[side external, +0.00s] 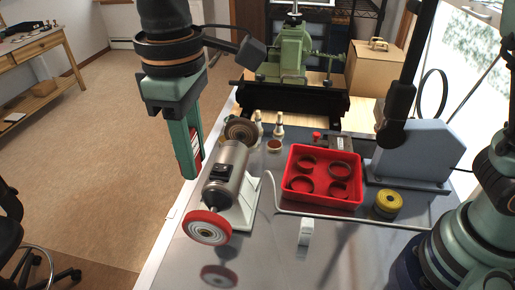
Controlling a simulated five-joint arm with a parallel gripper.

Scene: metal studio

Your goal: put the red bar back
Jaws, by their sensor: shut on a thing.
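My gripper (188,160) hangs at the left of the work table, with its green fingers pointing down. It is shut on the red bar (196,146), which shows as a narrow red strip with pale markings between the fingers. The fingers hide most of the bar. The gripper appears to be above the table's left edge, just left of the grey bench polisher (227,172) in the picture. I cannot tell its exact height. An open red tray (323,202) stands on the table to the right, with several dark rings in it.
The polisher's red-rimmed wheel (207,227) faces the front. A bent metal rod (345,215), a small white block (306,232) and a yellow roll (388,203) lie near the tray. A grey-blue housing (410,153) stands at the right. The table's front middle is mostly clear.

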